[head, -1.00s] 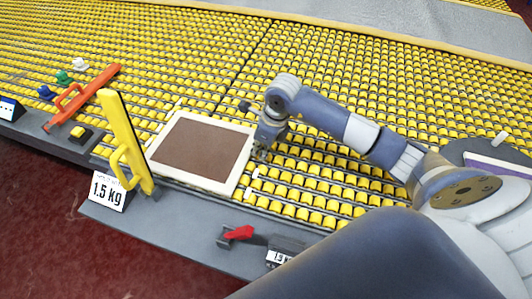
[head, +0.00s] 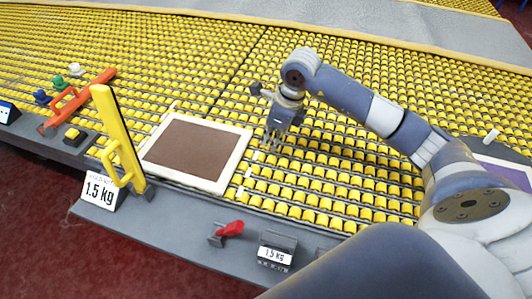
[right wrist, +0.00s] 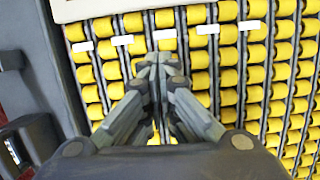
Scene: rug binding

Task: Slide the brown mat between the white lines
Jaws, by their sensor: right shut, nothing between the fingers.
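The brown mat (head: 190,149) with a cream border lies flat on the yellow rollers, behind the yellow upright lever. White line marks (head: 248,172) run just right of its right edge. A few white marks (head: 172,106) also show by its far left corner. My right gripper (head: 273,146) is shut and empty, a little right of the mat and apart from it. In the right wrist view, its closed fingertips (right wrist: 160,62) are near a row of white marks (right wrist: 122,40), with the mat's cream border (right wrist: 110,7) beyond. My left gripper is not in view.
The yellow lever (head: 118,138) stands at the mat's front left, beside a 1.5 kg sign (head: 99,191). A red handle (head: 230,229) is on the front grey ledge. An orange bar (head: 80,100) lies left. Rollers behind the mat are clear.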

